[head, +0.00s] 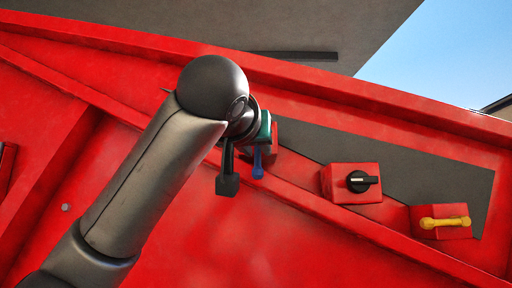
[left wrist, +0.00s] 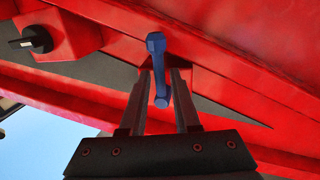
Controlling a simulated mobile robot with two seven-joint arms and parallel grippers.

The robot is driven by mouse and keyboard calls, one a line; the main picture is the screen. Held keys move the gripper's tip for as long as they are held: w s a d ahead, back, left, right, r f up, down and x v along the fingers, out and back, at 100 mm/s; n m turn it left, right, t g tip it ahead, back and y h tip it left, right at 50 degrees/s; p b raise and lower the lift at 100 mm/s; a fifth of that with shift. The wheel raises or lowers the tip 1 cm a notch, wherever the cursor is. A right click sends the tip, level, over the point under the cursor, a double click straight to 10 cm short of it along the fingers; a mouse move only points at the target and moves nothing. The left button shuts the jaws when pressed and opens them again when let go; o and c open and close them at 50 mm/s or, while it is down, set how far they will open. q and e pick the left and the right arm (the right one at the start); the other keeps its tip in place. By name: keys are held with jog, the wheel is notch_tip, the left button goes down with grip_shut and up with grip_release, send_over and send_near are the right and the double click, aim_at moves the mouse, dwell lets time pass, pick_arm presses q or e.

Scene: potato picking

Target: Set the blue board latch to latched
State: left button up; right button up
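The blue board latch (head: 258,162) is a small blue handle on a red block, partly hidden behind my left arm in the head view. Its visible end points down there. In the left wrist view the blue latch (left wrist: 156,48) stands out from its red block, its long bar running down between the fingers. My left gripper (left wrist: 161,84) is open, with one finger on each side of the bar and gaps showing. Whether either finger touches it I cannot tell. My right gripper is in neither view.
A black knob (head: 361,182) on a red block and a yellow handle (head: 444,222) on another red block sit to the right along a dark grey panel (head: 420,170). Red sloping ridges surround them. The red surface below is clear.

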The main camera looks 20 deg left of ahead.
pick_arm(q)
grip_shut()
dwell(1.1)
